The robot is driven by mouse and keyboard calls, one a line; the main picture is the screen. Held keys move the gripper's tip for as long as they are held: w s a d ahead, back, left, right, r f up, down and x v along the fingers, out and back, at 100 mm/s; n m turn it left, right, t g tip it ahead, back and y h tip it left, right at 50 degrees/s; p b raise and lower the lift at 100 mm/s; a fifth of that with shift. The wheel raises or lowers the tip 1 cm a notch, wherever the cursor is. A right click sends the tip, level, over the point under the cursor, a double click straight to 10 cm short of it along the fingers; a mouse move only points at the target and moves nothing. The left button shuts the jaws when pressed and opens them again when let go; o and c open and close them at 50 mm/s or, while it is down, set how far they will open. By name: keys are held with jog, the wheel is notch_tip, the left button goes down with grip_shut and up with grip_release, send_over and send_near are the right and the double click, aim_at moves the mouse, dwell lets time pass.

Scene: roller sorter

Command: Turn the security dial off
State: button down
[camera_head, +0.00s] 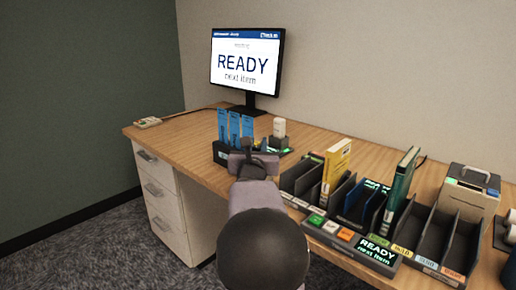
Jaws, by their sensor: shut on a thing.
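My gripper (254,150) reaches over the desk's front edge, just right of the blue items' holder. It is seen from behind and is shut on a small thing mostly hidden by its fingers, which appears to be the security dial. The dial's face and any markings are hidden, so its setting cannot be told. A dark unit (284,152) with a green light shows just right of the fingers, with a pale cylinder (279,128) standing behind it.
Blue items (234,125) stand upright left of my gripper. To the right are dark sorting slots (301,172) with a yellow book (336,165) and a green book (401,185). A monitor (246,62) reads "READY next item". The desk's left end (175,130) is mostly clear.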

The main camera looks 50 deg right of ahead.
jog(key=c, duration=1.6)
grip_release()
jog(key=shift+o, duration=0.2)
jog(key=shift+v, duration=3.7)
